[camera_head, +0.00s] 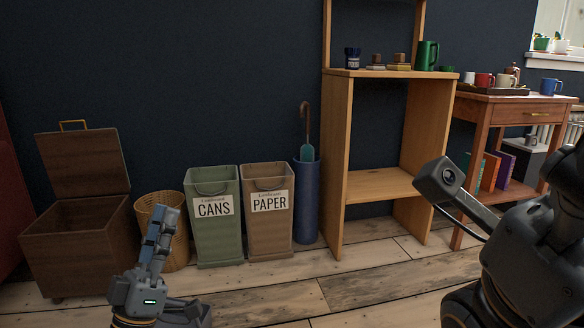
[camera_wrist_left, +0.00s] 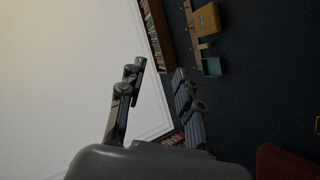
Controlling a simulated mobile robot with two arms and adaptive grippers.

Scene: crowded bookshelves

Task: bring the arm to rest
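My left gripper (camera_head: 164,222) points upward at the lower left of the head view, in front of the wicker basket and the green cans bin. In the left wrist view its two fingers (camera_wrist_left: 160,75) stand apart with nothing between them, so it is open and empty. Dark links of my right arm fill the right side of the head view; the right gripper itself does not show.
A lidded wooden chest (camera_head: 75,240), wicker basket (camera_head: 176,256), cans bin (camera_head: 213,238), paper bin (camera_head: 268,232) and blue umbrella stand (camera_head: 306,205) line the wall. A wooden shelf unit (camera_head: 337,170) and side table (camera_head: 478,135) stand right. Floor (camera_head: 350,291) in front is clear.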

